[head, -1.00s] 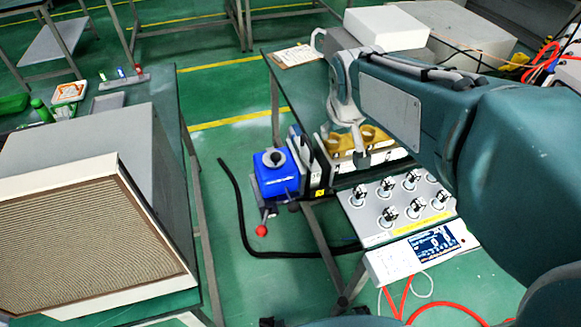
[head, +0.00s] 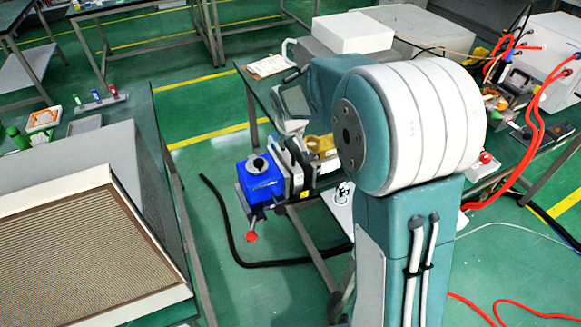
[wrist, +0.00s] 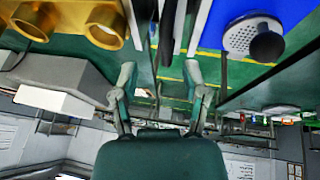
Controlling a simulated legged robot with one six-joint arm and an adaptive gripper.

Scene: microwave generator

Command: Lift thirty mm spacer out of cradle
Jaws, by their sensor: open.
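I cannot tell for sure which part is the thirty mm spacer. Upright grey and dark plates (head: 292,165) stand side by side between a blue block and a brass-coloured piece (head: 321,145). The plates also show at the top middle of the wrist view (wrist: 182,22), and the brass-coloured piece with its round openings shows at top left (wrist: 103,24). My gripper (wrist: 160,72) is open and empty, its two fingers apart below the plates in the wrist picture. In the head view its fingertips are hidden.
The blue block (head: 260,182) with a round grey top and a red-knobbed lever (head: 251,237) stands left of the plates. A white box (head: 352,33) sits behind on the bench. My arm hides much of the panel (head: 340,208). A large grey filter unit (head: 85,240) stands at left.

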